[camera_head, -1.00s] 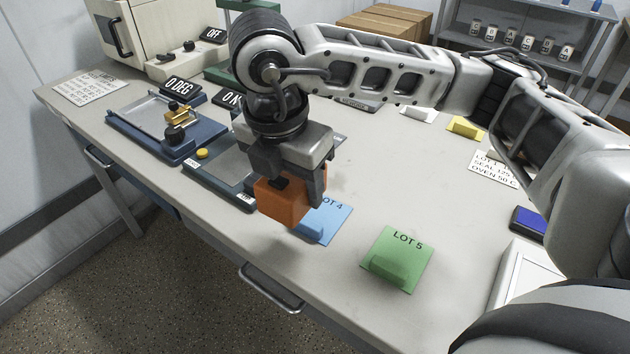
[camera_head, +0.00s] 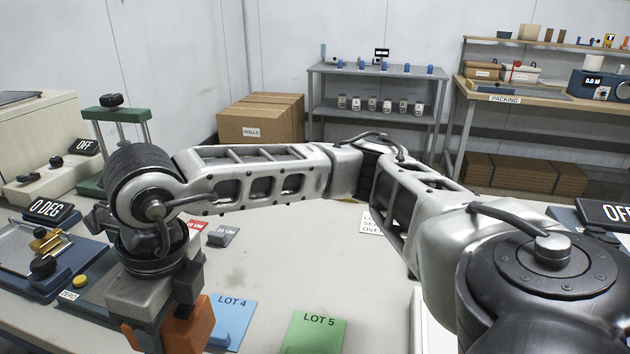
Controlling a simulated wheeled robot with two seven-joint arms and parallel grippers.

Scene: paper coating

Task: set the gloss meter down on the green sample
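The gloss meter is the orange block (camera_head: 190,326) at the bottom left of the head view. My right gripper (camera_head: 168,332), whose arm comes in from the right, is shut on it; the fingertips are partly hidden. The meter is just left of the blue LOT 4 sample (camera_head: 234,318) in the picture; its height above the table is hard to tell. The green sample, marked LOT 5 (camera_head: 312,338), lies flat on the table to the right of the blue one, its lower part cut off by the frame edge. My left gripper is not in view.
A blue device with a 0 DEG display (camera_head: 45,208) stands at the left, with a green-framed stand (camera_head: 118,125) behind. A small grey block marked 15 UM (camera_head: 224,234) lies beyond my gripper. Shelves (camera_head: 375,70) stand farther back.

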